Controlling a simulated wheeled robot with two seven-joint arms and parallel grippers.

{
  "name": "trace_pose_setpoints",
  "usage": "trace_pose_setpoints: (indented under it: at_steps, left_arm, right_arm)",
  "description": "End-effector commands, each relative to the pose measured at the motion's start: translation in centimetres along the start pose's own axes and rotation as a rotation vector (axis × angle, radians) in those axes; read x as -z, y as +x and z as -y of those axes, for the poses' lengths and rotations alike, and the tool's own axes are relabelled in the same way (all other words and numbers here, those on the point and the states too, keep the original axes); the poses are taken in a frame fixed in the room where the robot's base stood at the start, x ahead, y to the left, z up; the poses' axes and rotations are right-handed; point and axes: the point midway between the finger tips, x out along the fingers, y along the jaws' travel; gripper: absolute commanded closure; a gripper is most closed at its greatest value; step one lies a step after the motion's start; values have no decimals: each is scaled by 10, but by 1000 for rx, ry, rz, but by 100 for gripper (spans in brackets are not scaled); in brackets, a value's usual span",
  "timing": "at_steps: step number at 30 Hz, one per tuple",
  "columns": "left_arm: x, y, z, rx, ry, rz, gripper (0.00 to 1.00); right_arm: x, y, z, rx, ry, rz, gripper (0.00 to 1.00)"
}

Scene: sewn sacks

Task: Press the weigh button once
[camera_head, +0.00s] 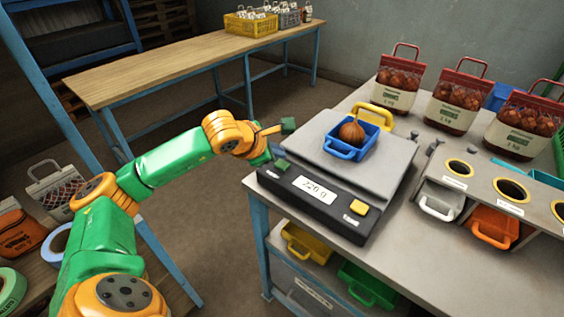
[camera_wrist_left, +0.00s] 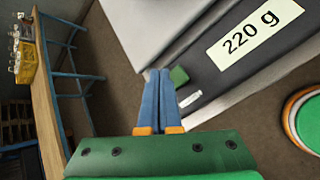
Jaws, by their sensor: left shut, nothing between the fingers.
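The scale (camera_head: 340,150) stands on the grey bench's front left part, its display (camera_head: 314,190) reading 220 g; the display (camera_wrist_left: 255,33) also shows in the left wrist view. On its dark front panel are a green button (camera_head: 282,165) at the left and a yellow button (camera_head: 359,207) at the right. Their labels are too small to read. My left gripper (camera_head: 275,145) is just left of the panel, near the green button. In the wrist view its blue fingers (camera_wrist_left: 159,73) are shut and empty, beside the green button (camera_wrist_left: 179,76); contact cannot be told.
A blue scoop tray (camera_head: 345,151) with a brown onion sits on the scale plate. Bags (camera_head: 398,82) of onions stand at the back of the bench. A sorting box (camera_head: 515,212) with round holes is at the right. A wooden table (camera_head: 180,65) stands behind my left arm.

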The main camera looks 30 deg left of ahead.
Motion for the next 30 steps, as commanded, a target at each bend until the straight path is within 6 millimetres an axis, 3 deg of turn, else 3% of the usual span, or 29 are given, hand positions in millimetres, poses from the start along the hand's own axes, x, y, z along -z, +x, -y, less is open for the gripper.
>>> trace_pose_setpoints:
  at_steps: [13, 30]
  left_arm:
    - [-24, -33, -24, -1, 0, 1, 100]
    - [-24, -33, -24, 0, 0, 0, 100]
  right_arm:
    - [3, -35, -1, 0, 0, 0, 66]
    - [3, -34, -1, -1, 0, 0, 66]
